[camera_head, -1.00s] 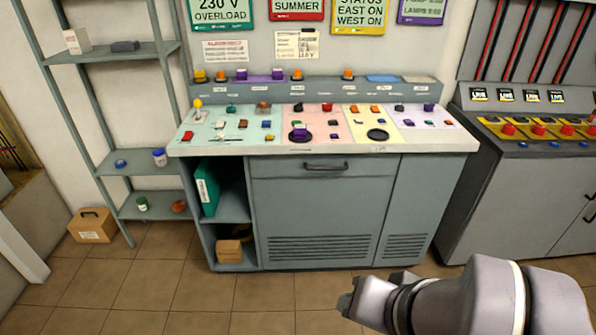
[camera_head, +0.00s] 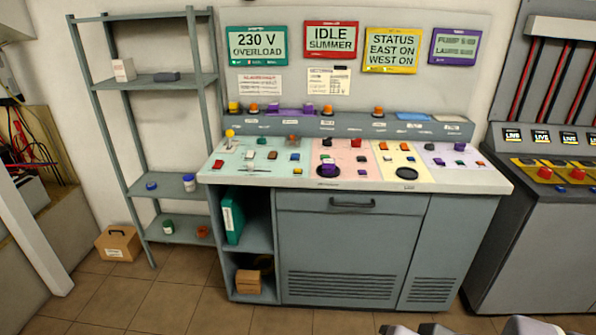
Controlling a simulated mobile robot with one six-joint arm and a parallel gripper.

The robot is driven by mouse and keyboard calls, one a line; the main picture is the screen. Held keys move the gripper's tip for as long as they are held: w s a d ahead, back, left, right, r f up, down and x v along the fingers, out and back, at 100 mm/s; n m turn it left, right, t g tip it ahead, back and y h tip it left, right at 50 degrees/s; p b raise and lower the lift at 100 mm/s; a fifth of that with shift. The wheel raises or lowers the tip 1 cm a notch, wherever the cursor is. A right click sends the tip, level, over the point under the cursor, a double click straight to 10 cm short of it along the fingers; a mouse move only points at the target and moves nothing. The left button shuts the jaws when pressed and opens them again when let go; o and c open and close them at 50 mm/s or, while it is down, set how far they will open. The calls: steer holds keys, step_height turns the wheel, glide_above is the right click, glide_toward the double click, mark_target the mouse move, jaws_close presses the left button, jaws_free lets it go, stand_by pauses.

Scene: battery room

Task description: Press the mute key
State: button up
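The control desk (camera_head: 500,184) stands in the middle, its sloped top split into green, pink, yellow and lilac panels with small coloured keys and knobs. The labels are too small to read, so I cannot tell which one is the mute key. Dark round parts sit on the pink panel (camera_head: 350,150) and the yellow panel (camera_head: 395,150). A raised ledge (camera_head: 350,122) behind carries more coloured keys. Only the top of my gripper (camera_head: 410,329) shows at the bottom edge, in front of and well below the desk top; its fingers are mostly cut off.
Four wall signs hang above the desk, including a 230 V overload sign (camera_head: 257,45). A metal shelf (camera_head: 165,86) stands left, with a cardboard box (camera_head: 118,243) on the floor. A breaker cabinet (camera_head: 530,240) stands right. Tiled floor is clear in front.

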jaws_close()
stand_by(1.5)
